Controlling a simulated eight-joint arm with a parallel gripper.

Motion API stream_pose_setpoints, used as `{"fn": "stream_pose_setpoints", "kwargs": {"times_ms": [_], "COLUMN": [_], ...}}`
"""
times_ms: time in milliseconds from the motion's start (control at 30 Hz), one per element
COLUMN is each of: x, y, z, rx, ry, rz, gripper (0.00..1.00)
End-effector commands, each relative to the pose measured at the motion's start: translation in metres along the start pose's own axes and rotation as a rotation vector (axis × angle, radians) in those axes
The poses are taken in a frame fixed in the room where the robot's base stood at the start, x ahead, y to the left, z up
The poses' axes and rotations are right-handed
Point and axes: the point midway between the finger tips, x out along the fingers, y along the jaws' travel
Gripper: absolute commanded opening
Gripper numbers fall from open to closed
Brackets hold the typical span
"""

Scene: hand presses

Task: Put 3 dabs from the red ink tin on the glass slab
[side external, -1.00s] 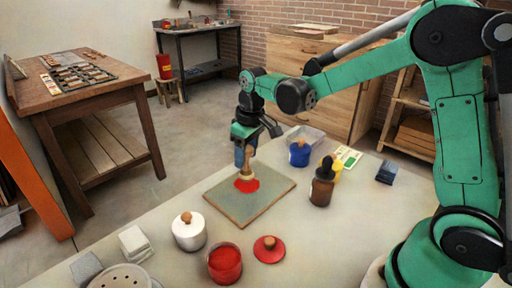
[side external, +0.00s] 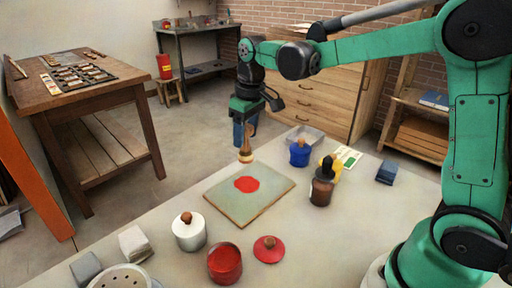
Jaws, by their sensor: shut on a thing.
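The open red ink tin (side external: 225,263) stands at the front of the table, with red ink showing inside. The glass slab (side external: 222,205) lies flat in the middle of the table. A red ink patch (side external: 247,184) is on the slab; I cannot tell how many dabs made it. My gripper (side external: 245,138) is shut on a wooden-handled dabber (side external: 246,154), held upright above the far part of the slab, apart from it. The dabber's underside is hidden.
A white pot with a knobbed lid (side external: 189,231) stands left of the red tin. A blue tin (side external: 299,153), a yellow tin (side external: 334,164) and a brown bottle (side external: 321,188) stand right of the slab. White blocks (side external: 134,242) and a perforated pot (side external: 122,277) are at front left.

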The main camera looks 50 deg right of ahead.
Motion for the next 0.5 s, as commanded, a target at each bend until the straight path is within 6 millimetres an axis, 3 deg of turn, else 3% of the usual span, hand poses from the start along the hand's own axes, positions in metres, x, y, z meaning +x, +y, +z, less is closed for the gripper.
{"fn": "stream_pose_setpoints", "kwargs": {"times_ms": [367, 500], "x": [0.000, -0.003], "y": [0.000, -0.017], "z": [0.000, 0.001], "rx": [0.000, -0.006], "ry": [0.000, -0.001], "rz": [0.000, -0.001], "gripper": [0.00, 0.00]}}
